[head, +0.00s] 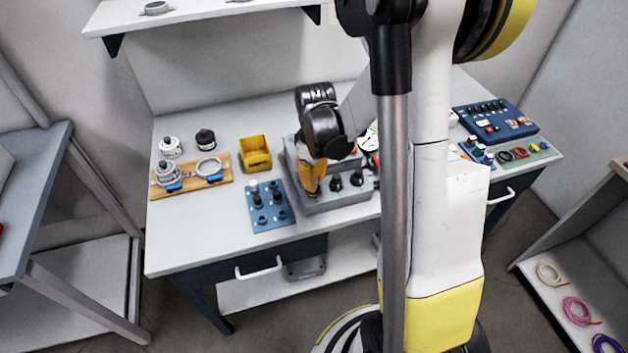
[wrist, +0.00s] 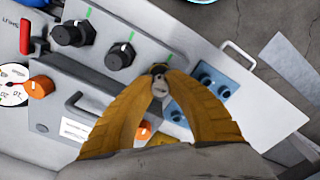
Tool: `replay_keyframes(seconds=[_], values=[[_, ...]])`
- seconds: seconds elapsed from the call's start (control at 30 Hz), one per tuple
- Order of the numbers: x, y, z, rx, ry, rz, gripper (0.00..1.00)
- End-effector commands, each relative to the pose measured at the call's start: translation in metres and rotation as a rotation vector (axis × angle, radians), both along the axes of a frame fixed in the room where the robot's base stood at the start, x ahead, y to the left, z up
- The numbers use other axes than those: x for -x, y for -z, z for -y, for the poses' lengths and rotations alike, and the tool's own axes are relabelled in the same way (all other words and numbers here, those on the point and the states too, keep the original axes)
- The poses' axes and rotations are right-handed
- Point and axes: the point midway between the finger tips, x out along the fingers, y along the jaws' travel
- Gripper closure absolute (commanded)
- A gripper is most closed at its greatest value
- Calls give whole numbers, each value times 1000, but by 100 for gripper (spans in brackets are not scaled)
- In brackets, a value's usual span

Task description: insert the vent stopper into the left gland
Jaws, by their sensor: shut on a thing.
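My gripper (head: 312,192) reaches down over the left end of the front of a grey enclosure (head: 335,203). In the wrist view its yellow fingers (wrist: 160,84) are closed on a small dark and grey piece, likely the vent stopper (wrist: 159,70), mostly hidden between the tips. The piece is at the enclosure's front edge; the left gland is not clearly visible, and I cannot tell whether the piece is in it or above it. Two black fittings stand to the right of my gripper, one nearer (head: 335,183) and one farther (head: 356,179); the wrist view shows them too.
A blue holder (head: 257,221) with several small parts stands left of the enclosure. A yellow bin (head: 255,153) and a wooden board (head: 214,179) with metal rings are farther left. The enclosure's handle (wrist: 88,106) and an orange knob (wrist: 40,87) stand near my gripper.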

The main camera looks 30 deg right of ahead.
Motion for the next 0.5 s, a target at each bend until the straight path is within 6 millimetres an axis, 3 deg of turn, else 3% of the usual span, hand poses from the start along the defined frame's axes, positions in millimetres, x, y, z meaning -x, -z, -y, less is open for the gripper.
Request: replay_keyframes(seconds=[0.5], values=[[0, 7, 0, 0, 0, 0, 100]])
